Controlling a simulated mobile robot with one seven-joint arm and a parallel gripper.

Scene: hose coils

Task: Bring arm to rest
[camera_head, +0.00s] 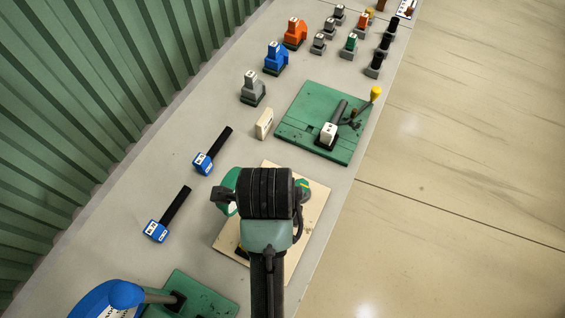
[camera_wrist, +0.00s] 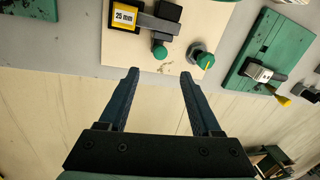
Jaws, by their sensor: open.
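My gripper (camera_wrist: 158,73) shows in the wrist view with its two dark fingers apart and nothing between them. The fingertips point toward a pale wooden board (camera_wrist: 115,63) and appear short of the fittings on it. Those are a black fitting with a yellow "25 mm" label (camera_wrist: 124,16), a green knob on it (camera_wrist: 159,50) and a separate green-topped knob (camera_wrist: 204,60). In the head view my arm (camera_head: 265,195) reaches over the wooden board (camera_head: 312,215) and covers most of its fittings; the fingers are hidden there.
A green base with a yellow-knobbed lever (camera_head: 335,125) stands beyond the board. Two blue-ended black tools (camera_head: 205,160) (camera_head: 160,227) lie left of it. Several coloured fittings stand at the back. The right floor (camera_head: 460,190) is clear.

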